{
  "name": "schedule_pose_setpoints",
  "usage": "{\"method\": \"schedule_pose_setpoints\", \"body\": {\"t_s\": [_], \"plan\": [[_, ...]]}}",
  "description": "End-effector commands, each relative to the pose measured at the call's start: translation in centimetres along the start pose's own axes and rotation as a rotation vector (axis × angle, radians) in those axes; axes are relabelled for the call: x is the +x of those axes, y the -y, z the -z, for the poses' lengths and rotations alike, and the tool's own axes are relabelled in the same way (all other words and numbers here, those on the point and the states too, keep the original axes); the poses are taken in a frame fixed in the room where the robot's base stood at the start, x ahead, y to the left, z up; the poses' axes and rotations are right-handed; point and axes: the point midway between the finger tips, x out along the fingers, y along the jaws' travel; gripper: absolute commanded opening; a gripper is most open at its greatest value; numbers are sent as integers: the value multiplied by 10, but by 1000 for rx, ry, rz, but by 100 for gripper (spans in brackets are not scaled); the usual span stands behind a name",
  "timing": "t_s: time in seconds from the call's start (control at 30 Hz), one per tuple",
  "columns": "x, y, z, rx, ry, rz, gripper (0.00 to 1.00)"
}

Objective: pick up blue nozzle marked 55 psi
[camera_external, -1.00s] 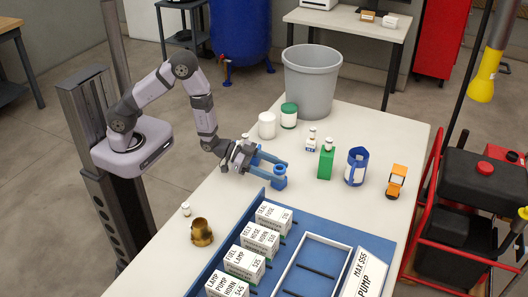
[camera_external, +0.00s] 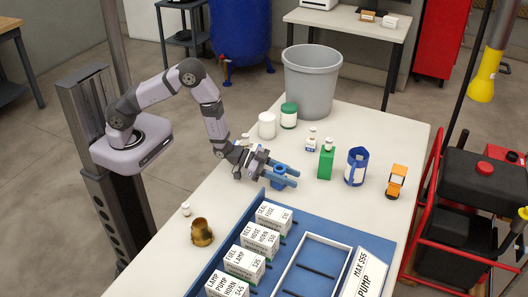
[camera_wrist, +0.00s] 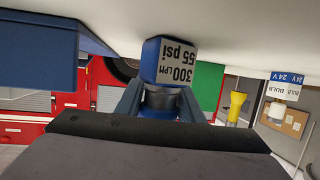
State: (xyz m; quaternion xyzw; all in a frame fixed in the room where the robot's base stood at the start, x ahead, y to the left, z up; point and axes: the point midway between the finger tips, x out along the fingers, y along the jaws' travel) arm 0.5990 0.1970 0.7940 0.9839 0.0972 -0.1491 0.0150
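The blue nozzle (camera_wrist: 164,62), with a white label reading 300 LPM 55 psi, is upside down in the wrist view. In the external view the nozzle (camera_external: 279,171) stands on the white table just beyond the blue tray's corner. My gripper (camera_external: 288,180) is low over the table, with its two blue fingers on either side of the nozzle. In the wrist view the fingers (camera_wrist: 163,97) flank its grey lower part closely. The fingers look apart and open; firm contact cannot be made out.
The blue tray (camera_external: 345,232) with labelled boxes lies close in front. Right of the gripper stand a green box (camera_external: 325,163), a white bottle (camera_external: 311,145), a blue cylinder (camera_external: 355,168) and an orange item (camera_external: 396,182). A brass part (camera_external: 201,232) stands at left.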

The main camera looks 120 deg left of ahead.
Motion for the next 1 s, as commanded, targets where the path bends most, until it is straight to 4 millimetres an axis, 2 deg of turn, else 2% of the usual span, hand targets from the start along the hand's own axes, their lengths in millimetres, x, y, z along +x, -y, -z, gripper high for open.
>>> {"method": "schedule_pose_setpoints", "body": {"t_s": [0.03, 0.07, 0.1, 0.57, 0.77, 1.0], "plan": [[0, 0, 0, 0, 0, 0, 15], [0, 0, 0, 0, 0, 0, 8], [0, 0, 0, 0, 0, 0, 5], [-2, 0, 8, 1, -4, 0, 5], [-7, 0, 25, 2, -6, 0, 5], [-18, 0, 60, 3, -9, -1, 5]]}}
